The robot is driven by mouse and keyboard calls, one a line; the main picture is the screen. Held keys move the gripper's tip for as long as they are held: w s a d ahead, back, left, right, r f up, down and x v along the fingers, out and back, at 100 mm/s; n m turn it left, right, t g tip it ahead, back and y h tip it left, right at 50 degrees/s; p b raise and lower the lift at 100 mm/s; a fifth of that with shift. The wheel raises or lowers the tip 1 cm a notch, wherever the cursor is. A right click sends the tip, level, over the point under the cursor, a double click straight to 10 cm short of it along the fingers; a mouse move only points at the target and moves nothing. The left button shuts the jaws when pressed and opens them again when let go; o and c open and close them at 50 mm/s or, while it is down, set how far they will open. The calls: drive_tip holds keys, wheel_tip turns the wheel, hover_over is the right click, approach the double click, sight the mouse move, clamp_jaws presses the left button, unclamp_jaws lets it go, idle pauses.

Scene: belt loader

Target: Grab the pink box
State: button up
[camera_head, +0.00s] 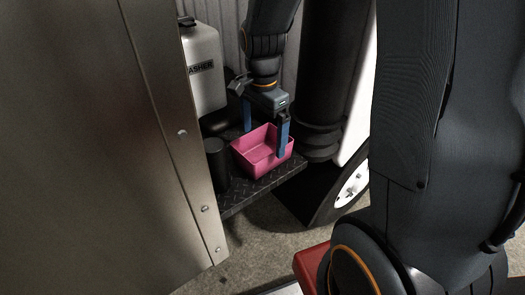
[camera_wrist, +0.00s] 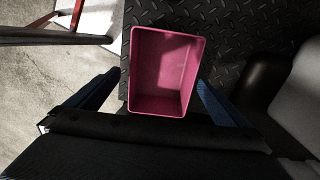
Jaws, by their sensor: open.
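The pink box (camera_head: 258,158) is an open-topped, empty tray on a dark diamond-plate platform (camera_head: 262,188). In the wrist view the pink box (camera_wrist: 162,72) lies in the upper middle, its open top facing the camera. My gripper (camera_head: 265,138) is open over the box. In the head view one blue finger is at the box's back left and the other overlaps its right side. In the wrist view my gripper (camera_wrist: 155,92) has one blue finger left of the box and one right of it. I cannot tell whether either finger touches the box.
A white washer tank (camera_head: 202,70) stands behind left on the platform. A short black cylinder (camera_head: 216,158) stands close to the box's left. A thick black column (camera_head: 322,85) rises at the right. A large metal panel (camera_head: 100,150) blocks the left side of the head view.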

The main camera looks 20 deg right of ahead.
sight(262, 158)
drive_tip(key=shift+w+f+p, duration=0.2)
drive_tip(key=shift+f+p, duration=0.6)
drive_tip(key=shift+f, duration=1.6)
drive_tip(key=shift+c, duration=0.3)
drive_tip(key=c, duration=0.9)
